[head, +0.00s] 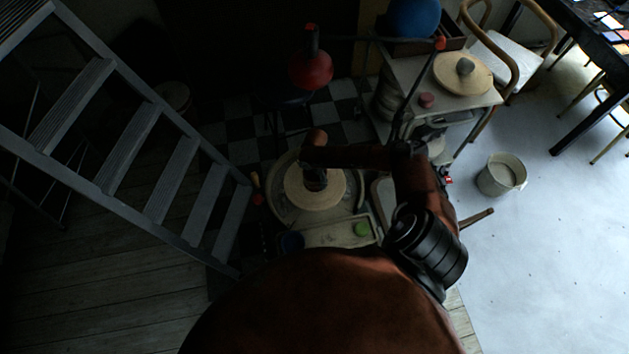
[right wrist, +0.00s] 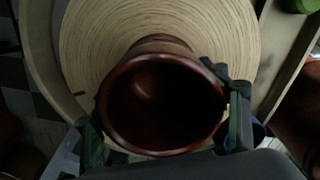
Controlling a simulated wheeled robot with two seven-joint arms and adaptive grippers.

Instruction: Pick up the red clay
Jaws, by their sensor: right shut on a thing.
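The red clay (right wrist: 160,105) is a reddish-brown hollow pot with a round open mouth, in the middle of the right wrist view. My right gripper (right wrist: 168,125) is shut on it, with a dark finger at each side of its wall. In the head view my right gripper (head: 315,180) is over the pale round wheel disc (head: 330,197), and the clay is mostly hidden in dark shade there. The disc also shows behind the clay in the right wrist view (right wrist: 90,45). I cannot tell whether the clay touches the disc. My left gripper is not in view.
A tray with a green round item (head: 362,229) is in front of the wheel. A ladder (head: 170,180) stands at the left. A side table (head: 480,98) with a pale disc and a small red item (head: 427,100) is at the right, near a bucket (head: 497,181). Open pale floor lies right.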

